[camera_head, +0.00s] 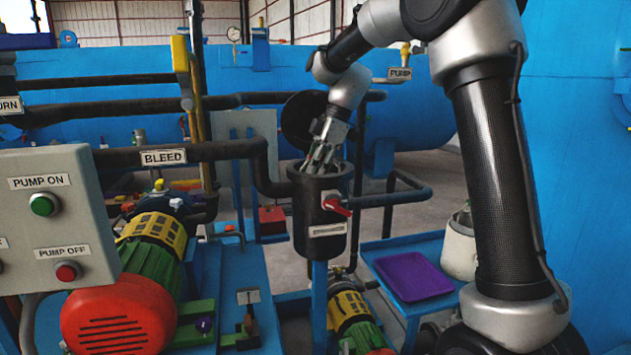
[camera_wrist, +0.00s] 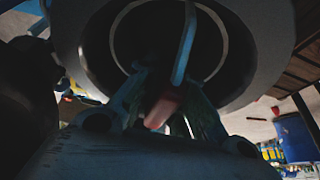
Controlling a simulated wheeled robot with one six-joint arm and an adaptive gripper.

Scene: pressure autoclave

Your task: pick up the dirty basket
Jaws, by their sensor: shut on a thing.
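My gripper (camera_head: 318,165) points down into the open top of a black cylindrical strainer pot (camera_head: 318,235) in the head view. The pot has a label and a red valve handle on its side. In the wrist view my gripper (camera_wrist: 163,92) is shut on a thin pale bar, which looks like the handle of the dirty basket (camera_wrist: 184,45). A round rim surrounds the bar. The basket's body is not clear in the dark wrist view and is hidden inside the pot in the head view.
A purple tray (camera_head: 412,276) lies on a blue table right of the pot, with a white bucket (camera_head: 460,246) beside it. Black pipes run close to the pot. A grey control box (camera_head: 55,220) and a red-green pump (camera_head: 125,315) stand at left.

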